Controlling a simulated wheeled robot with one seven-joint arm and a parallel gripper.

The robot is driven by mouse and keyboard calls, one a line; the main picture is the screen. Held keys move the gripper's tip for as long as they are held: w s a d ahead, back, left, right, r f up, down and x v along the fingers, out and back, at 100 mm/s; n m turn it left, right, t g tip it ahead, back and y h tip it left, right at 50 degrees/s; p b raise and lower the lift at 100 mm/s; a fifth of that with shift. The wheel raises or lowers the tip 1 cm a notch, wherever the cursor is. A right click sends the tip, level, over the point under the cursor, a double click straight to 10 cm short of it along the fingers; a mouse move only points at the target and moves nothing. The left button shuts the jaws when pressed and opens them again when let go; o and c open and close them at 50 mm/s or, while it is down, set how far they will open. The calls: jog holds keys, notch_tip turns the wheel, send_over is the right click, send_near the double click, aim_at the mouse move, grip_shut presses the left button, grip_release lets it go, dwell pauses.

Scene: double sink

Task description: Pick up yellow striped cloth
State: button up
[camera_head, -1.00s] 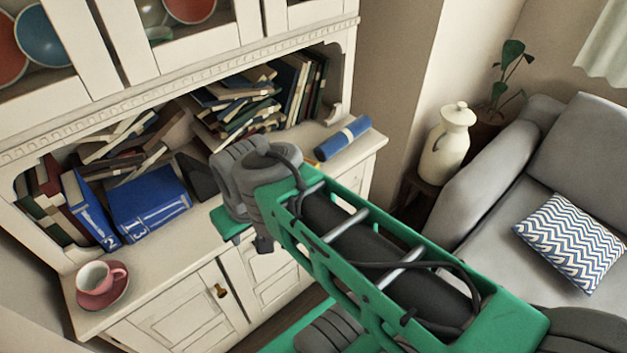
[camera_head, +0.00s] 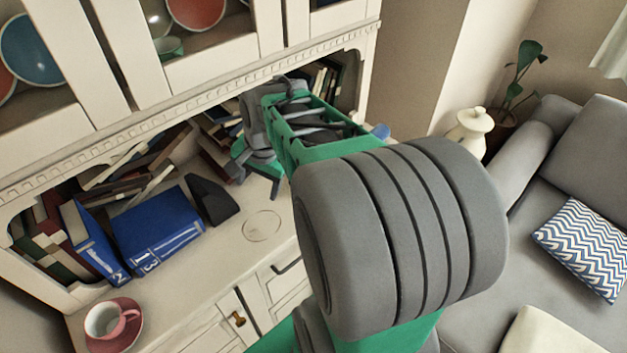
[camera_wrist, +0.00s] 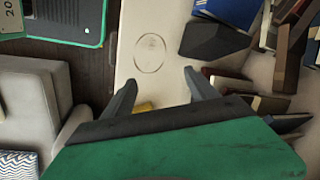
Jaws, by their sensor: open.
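No cloth with clear yellow stripes shows in either view. In the wrist view a small yellow patch (camera_wrist: 143,107) shows between my fingers, partly hidden by my gripper's body. I cannot tell whether it is the cloth. In the head view a bit of a blue roll (camera_head: 380,131) shows at the counter's right end, mostly hidden behind my arm. My gripper (camera_wrist: 160,78) is open and empty, its fingers apart above the pale counter.
The pale counter (camera_head: 225,245) holds blue binders (camera_head: 158,228), a dark wedge-shaped object (camera_head: 211,199) and a pink cup on a saucer (camera_head: 112,320). Books crowd the niche behind. A grey sofa (camera_head: 490,252) with a zigzag cushion (camera_head: 583,247) stands right. A white jug (camera_head: 468,130) stands beyond the counter.

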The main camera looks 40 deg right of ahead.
jog(key=shift+o, duration=1.4)
jog(key=w+d+f+m, duration=0.1)
jog(key=d+f+m, duration=0.1)
jog(key=d+m, duration=0.3)
jog(key=d+f+m+y, duration=0.1)
jog(key=d+f+m, duration=0.2)
jog(key=d+m, duration=0.3)
jog(key=shift+w+d+f, duration=0.3)
jog(key=shift+w+d, duration=0.1)
jog(key=shift+d, duration=0.85)
jog(key=shift+o, duration=0.5)
jog(key=d+f+m, duration=0.1)
jog(key=d+m, duration=0.1)
jog(key=s+d+f+m, duration=0.1)
jog(key=d+f+m, duration=0.1)
jog(key=d+m, duration=0.1)
jog(key=s+d+f+m+t, duration=0.1)
jog(key=d+m, duration=0.1)
jog(key=d, duration=0.1)
jog(key=shift+d+f, duration=0.25)
jog(key=shift+m, duration=0.4)
jog(key=p+x, duration=0.1)
jog(key=x, duration=0.6)
jog(key=shift+w+f+p, duration=0.25)
jog(key=shift+w+p, duration=0.05)
